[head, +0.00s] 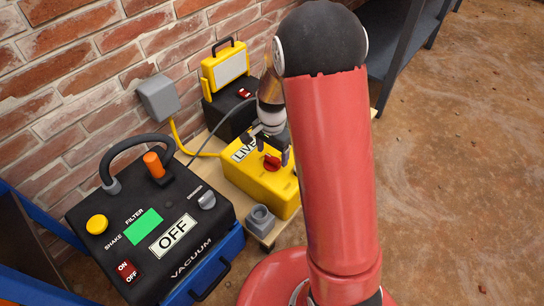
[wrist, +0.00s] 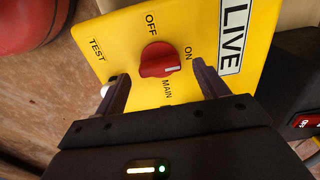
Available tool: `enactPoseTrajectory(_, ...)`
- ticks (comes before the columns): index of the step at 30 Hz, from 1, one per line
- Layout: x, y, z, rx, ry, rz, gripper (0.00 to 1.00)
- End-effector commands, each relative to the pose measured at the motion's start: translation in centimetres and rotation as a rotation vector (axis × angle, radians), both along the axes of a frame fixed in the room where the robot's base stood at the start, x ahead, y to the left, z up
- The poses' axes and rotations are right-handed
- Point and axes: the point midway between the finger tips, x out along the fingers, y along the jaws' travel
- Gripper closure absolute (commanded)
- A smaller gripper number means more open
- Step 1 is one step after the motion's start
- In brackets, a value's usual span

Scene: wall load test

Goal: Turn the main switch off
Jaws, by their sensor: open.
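The main switch is a red rotary knob (wrist: 157,58) on a yellow box (head: 268,190). In the wrist view OFF, ON, TEST and MAIN are printed on the box. The white mark on the knob faces the ON side. A LIVE label (wrist: 233,32) is on the same face; it also shows in the head view (head: 243,150). My gripper (wrist: 157,72) is open, with one finger on each side of the knob and visible gaps to it. In the head view my gripper (head: 268,154) is above the box, close to the red knob (head: 272,164).
A black VACUUM box (head: 150,225) with an OFF label stands left of the yellow box. A dark box with a yellow lamp (head: 225,66) stands behind. A grey socket block (head: 261,219) is in front. A brick wall (head: 60,70) is behind; open floor is right.

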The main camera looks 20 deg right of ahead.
Motion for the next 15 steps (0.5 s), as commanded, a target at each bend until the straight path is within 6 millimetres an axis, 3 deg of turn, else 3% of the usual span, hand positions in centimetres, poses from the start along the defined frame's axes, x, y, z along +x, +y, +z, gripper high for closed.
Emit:
enactPoseTrajectory(4,-0.01,-0.01,-1.39,0.0,0.0,0.0,0.27)
enactPoseTrajectory(13,-0.02,-0.01,-1.59,0.0,0.0,0.001,0.27)
enactPoseTrajectory(15,-0.01,-0.02,-1.59,0.0,0.0,0.001,0.35)
